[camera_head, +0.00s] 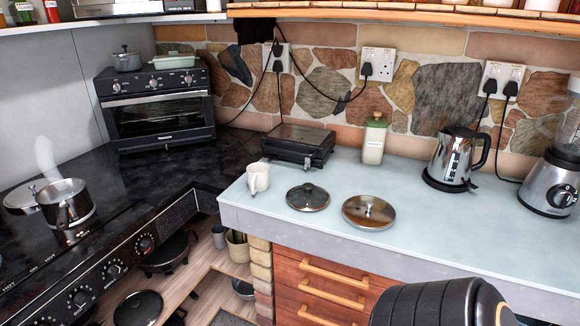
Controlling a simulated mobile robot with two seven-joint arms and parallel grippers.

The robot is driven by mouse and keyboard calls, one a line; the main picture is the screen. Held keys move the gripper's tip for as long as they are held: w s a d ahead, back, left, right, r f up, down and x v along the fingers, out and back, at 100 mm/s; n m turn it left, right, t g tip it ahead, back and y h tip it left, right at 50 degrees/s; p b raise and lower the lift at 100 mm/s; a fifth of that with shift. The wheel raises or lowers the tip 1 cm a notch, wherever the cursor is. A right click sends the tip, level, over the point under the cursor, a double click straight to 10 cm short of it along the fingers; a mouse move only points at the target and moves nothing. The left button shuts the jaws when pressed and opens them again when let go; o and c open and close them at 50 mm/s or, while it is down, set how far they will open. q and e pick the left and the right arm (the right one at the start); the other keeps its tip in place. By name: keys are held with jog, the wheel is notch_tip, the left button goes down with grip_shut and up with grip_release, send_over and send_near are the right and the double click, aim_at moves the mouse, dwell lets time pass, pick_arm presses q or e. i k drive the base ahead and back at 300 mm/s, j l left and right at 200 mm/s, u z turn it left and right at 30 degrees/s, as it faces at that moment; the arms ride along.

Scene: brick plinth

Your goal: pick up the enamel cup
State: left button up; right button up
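Neither of my grippers shows in the head view. A black rounded part at the bottom right, in front of the drawers, looks like a link of my arm, and no fingers show on it. Nothing touches the cup.
Two lids, one dark (308,197) and one metal (369,212), lie right of the cup. A black grill (297,145) sits behind it. A canister (374,140), kettle (455,160) and blender (553,175) stand farther right. The stove with a saucepan (66,201) is left.

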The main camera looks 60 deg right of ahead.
aim_at(257, 181)
jog(key=z, duration=1.6)
